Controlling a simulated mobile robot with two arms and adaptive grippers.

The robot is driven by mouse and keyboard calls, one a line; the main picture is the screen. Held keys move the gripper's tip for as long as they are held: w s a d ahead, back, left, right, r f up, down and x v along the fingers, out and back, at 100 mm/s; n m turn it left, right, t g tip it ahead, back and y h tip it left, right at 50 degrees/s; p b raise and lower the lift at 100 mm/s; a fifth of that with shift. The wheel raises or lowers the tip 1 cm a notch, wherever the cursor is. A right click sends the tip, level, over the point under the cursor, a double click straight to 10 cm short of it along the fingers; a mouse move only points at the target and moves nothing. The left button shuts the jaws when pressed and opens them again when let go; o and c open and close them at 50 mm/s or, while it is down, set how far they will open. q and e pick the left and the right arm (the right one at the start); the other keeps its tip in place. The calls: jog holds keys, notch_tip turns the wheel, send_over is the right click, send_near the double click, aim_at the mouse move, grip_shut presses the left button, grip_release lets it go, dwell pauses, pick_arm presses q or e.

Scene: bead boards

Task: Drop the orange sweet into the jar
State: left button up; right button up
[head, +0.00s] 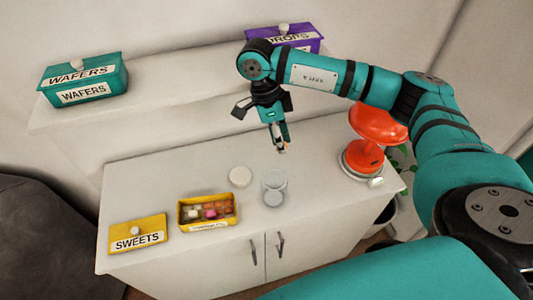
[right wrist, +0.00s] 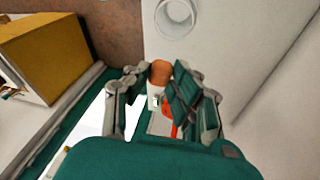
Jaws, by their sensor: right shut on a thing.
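My right gripper (head: 281,143) is shut on an orange sweet (head: 284,150) and holds it in the air above the counter. In the right wrist view the orange sweet (right wrist: 159,73) sits between the fingertips of my right gripper (right wrist: 160,82). A clear glass jar (head: 274,185) stands open on the counter, below the gripper in the head view. Its round rim, the jar (right wrist: 176,16), shows at the top of the right wrist view, apart from the sweet. My left gripper is in neither view.
A white round lid (head: 240,177) lies left of the jar. An open yellow box (head: 209,224) holds several sweets; its SWEETS lid (head: 137,236) lies farther left. A red-orange scale (head: 366,153) stands right. Wafers (head: 84,80) and drops (head: 284,38) boxes stand on the back shelf.

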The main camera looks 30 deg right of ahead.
jog(key=shift+w+f+b, duration=0.1)
jog(key=shift+f+b, duration=0.2)
jog(key=shift+f, duration=0.35)
jog(key=shift+f+b, duration=1.05)
jog(key=shift+f, duration=1.35)
jog(key=o, duration=1)
jog(key=shift+c, duration=0.2)
jog(key=shift+r, duration=0.15)
jog(key=v, duration=1.1)
jog(key=shift+a+r, duration=0.2)
jog(key=shift+r, duration=0.15)
jog(key=shift+w, duration=0.1)
